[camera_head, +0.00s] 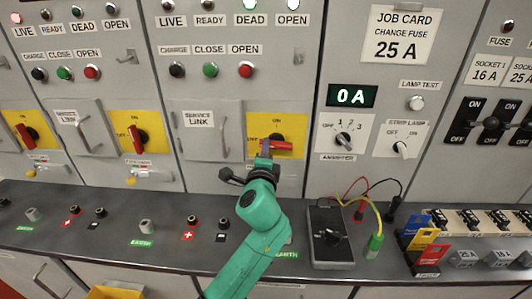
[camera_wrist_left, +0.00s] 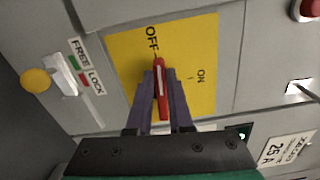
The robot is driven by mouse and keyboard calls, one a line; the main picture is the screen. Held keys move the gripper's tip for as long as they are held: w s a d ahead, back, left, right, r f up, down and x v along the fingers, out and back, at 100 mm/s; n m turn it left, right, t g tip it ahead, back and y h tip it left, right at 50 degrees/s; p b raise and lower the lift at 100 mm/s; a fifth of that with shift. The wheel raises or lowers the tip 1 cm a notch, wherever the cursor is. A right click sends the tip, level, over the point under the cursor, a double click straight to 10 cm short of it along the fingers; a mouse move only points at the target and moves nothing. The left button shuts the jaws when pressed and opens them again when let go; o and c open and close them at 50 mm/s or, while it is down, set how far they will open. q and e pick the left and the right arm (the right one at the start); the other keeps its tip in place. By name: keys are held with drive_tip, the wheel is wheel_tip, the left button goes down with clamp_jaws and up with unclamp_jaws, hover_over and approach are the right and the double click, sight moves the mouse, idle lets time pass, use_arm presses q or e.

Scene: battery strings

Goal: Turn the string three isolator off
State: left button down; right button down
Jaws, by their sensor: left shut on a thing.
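The isolator under my left gripper has a yellow plate (camera_head: 290,124) marked ON at the top and OFF at the left in the head view. Its red handle (camera_head: 284,146) lies about level there. In the left wrist view, the plate (camera_wrist_left: 200,45) is turned sideways, and the handle (camera_wrist_left: 162,88) lines up with the OFF mark. My left gripper (camera_head: 267,152) is at the handle; in the left wrist view its fingers (camera_wrist_left: 162,95) are shut on it, one on each side. The gripper hides part of the plate. My right gripper is not in view.
A yellow knob (camera_wrist_left: 35,80) sits beside a FREE/LOCK label. Two other isolators (camera_head: 138,137) (camera_head: 27,134) are to the left. Above, a green DEAD lamp (camera_head: 250,4) is lit. A black meter box (camera_head: 331,238) with leads stands on the bench.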

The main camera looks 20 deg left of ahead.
use_arm(q)
drive_tip(key=shift+f+n+b, duration=0.2)
drive_tip(key=shift+n+b, duration=0.1)
drive_tip(key=shift+n, duration=0.3)
drive_tip(key=c, duration=0.8)
unclamp_jaws()
drive_tip(key=b+v, duration=0.3)
drive_tip(key=v, duration=1.1)
drive_tip(key=shift+s, duration=0.25)
drive_tip(key=shift+f, duration=0.1)
